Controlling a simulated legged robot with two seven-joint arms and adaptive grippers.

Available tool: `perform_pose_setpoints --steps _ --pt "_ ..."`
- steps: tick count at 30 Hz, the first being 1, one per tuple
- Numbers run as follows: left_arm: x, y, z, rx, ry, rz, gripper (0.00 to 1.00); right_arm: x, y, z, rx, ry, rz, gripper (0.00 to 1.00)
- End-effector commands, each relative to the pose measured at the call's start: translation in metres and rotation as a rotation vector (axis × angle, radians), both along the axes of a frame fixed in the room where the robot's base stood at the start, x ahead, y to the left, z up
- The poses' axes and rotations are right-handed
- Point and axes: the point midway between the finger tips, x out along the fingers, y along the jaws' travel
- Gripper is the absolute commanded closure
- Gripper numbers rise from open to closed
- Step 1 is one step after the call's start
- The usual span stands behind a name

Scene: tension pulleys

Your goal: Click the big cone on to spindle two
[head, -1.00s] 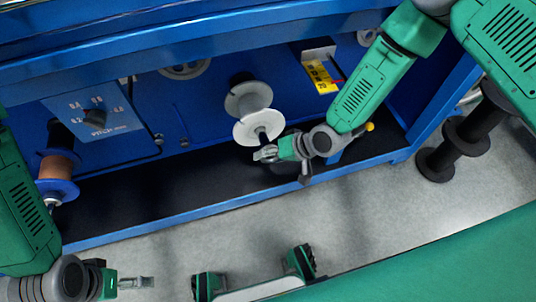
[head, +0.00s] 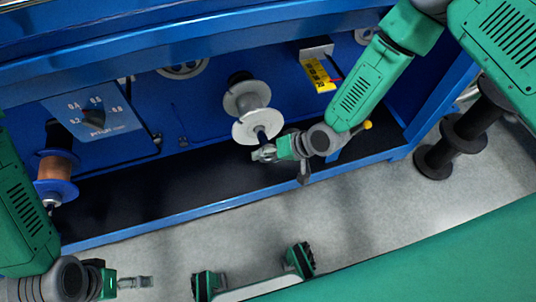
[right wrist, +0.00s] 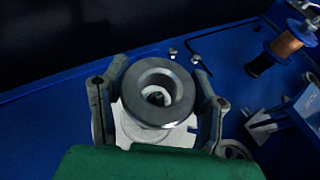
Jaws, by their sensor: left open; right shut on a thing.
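A light grey spool (head: 247,98) sits on a spindle in the middle of the blue machine. The spindle's dark end (head: 262,133) sticks out towards me. My right gripper (head: 264,153) is at that end, just in front of the spool's near flange. In the right wrist view its fingers (right wrist: 158,108) are shut on a grey metal ring-shaped part, the big cone (right wrist: 158,82), with a round hole. A pale flange shows behind the cone. Whether the cone touches the spool or is seated, I cannot tell. My left gripper (head: 140,282) is open and empty at lower left.
A copper-wound spool (head: 57,168) is on the left spindle, below a dial panel (head: 97,113). A yellow label (head: 319,74) is on the right. A black spool (head: 457,143) stands on the floor beyond the frame. The machine's blue front rail (head: 190,209) runs below.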

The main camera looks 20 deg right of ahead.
Motion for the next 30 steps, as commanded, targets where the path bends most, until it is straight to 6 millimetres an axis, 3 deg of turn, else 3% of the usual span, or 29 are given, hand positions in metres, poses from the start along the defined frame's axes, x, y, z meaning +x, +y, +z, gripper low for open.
perform_pose_setpoints --steps 14,30 --pt "0.0 0.0 0.0 0.0 0.0 0.0 0.0 0.001 0.002 0.0 0.001 -0.002 0.0 0.8" --pt "0.0 0.0 -0.012 0.0 0.0 0.0 0.0 0.02 0.003 0.0 0.001 -0.002 -0.001 0.8"
